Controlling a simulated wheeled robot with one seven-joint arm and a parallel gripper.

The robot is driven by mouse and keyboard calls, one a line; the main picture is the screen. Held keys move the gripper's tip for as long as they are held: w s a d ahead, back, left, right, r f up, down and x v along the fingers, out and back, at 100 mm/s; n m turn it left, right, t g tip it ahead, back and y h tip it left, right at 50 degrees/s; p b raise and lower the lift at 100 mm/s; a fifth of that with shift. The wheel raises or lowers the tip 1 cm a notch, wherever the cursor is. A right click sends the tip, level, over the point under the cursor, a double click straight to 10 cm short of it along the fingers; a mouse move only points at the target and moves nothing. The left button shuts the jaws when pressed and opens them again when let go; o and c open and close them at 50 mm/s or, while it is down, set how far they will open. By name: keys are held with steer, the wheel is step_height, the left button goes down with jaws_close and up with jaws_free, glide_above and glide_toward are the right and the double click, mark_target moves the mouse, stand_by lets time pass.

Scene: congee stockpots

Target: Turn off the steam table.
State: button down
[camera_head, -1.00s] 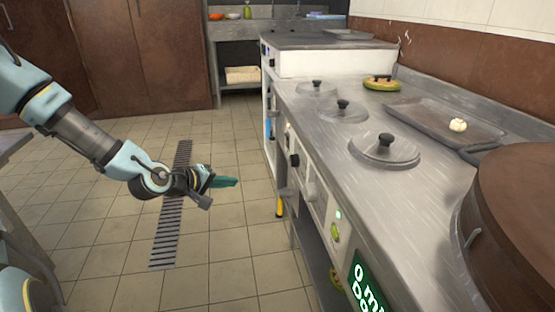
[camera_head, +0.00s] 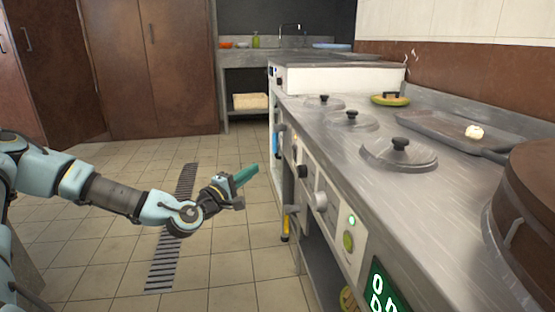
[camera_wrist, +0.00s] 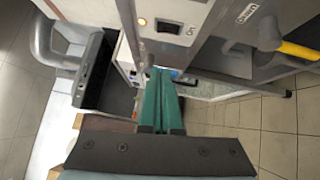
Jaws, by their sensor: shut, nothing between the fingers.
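The steam table (camera_head: 330,140) runs along the right of the head view, with several round lids with black knobs, such as the nearest lid (camera_head: 399,152), on its steel top. Its front panel carries a dark knob (camera_head: 302,170), a pale knob (camera_head: 320,200), a lit green lamp (camera_head: 352,220) and a round green button (camera_head: 348,241). My gripper (camera_head: 246,175) is shut and empty, left of the front panel and apart from it.
A green display (camera_head: 383,292) is at the near end of the front. A tray (camera_head: 450,130) with a white bun and a large brown round vessel (camera_head: 530,215) stand on top. A yellow handle (camera_wrist: 300,50) shows in the wrist view. Tiled floor left is open.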

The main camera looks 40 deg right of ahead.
mark_target(294, 154)
steer(key=s+d+b+x, duration=0.1)
steer(key=s+x, duration=0.1)
steer(key=x, duration=1)
steer(key=shift+s+d+r+b, duration=0.15)
steer(key=shift+d+b, duration=0.1)
steer(key=shift+b, duration=0.1)
steer(key=shift+r, duration=0.1)
steer(key=shift+s+d+p, duration=0.1)
steer(key=shift+d+p, duration=0.1)
steer(key=shift+p, duration=0.4)
